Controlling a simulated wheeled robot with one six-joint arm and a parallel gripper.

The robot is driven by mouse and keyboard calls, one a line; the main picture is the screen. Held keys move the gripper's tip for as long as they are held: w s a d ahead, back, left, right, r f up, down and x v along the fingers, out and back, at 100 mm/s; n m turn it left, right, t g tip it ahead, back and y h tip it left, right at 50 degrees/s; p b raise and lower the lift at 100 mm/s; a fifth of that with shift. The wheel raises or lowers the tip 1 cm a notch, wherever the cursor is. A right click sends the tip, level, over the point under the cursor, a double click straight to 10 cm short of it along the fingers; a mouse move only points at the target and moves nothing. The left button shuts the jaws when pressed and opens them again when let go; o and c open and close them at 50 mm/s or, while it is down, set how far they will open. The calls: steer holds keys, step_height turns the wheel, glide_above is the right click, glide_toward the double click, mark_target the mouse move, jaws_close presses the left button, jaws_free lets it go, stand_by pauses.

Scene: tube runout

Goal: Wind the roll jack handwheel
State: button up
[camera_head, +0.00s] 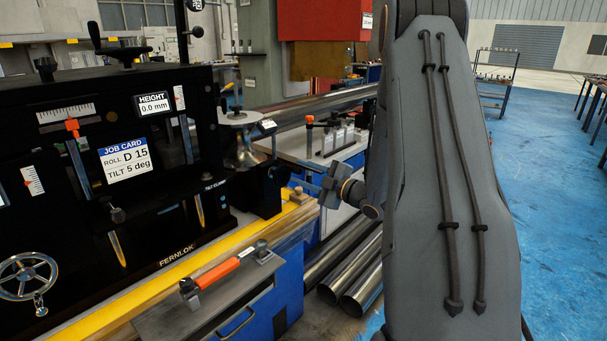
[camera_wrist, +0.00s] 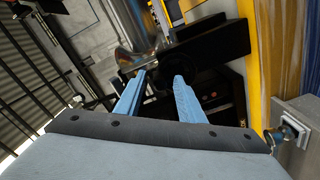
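My gripper (camera_head: 304,186) is in front of the roll stand, right of the machine. In the wrist view its two pale blue fingers (camera_wrist: 160,77) are apart with nothing held between them. Ahead of them is a black block (camera_wrist: 215,42) with a dark shape below it, possibly the roll jack handwheel, but too shadowed to make out. The shiny flared roll (camera_head: 243,148) stands above a black bracket (camera_head: 262,190). A black handwheel (camera_head: 122,54) sits on top of the machine and a silver one (camera_head: 28,277) on its front. The height display (camera_head: 153,104) reads 0.0 mm.
The job card (camera_head: 125,159) reads roll D 15, tilt 5 deg. A yellow rail (camera_head: 180,272) runs along the machine's front. A grey plate (camera_head: 215,300) with an orange-handled tool (camera_head: 218,272) is in front. Steel tubes (camera_head: 350,275) lie below.

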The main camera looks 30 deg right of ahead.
steer(key=p+v, duration=0.1)
steer(key=v, duration=0.5)
steer(key=shift+p, duration=0.3)
steer(key=b+v, duration=0.1)
steer(key=v, duration=0.7)
steer(key=w+a+f+m+g+h+p, duration=0.1)
steer(key=w+a+f+m+g+h, duration=0.25)
steer(key=a+m+g+h, duration=0.35)
steer(key=s+a+r+m+g+p, duration=0.1)
steer(key=s+a+m+g, duration=0.7)
steer(key=s+a, duration=1.1)
steer(key=s+g+p, duration=0.1)
steer(key=s+g, duration=0.1)
steer(key=s, duration=0.2)
steer(key=shift+s+a+r+m+y, duration=0.2)
steer(key=shift+s+a+m+y, duration=0.1)
steer(key=shift+y, duration=0.1)
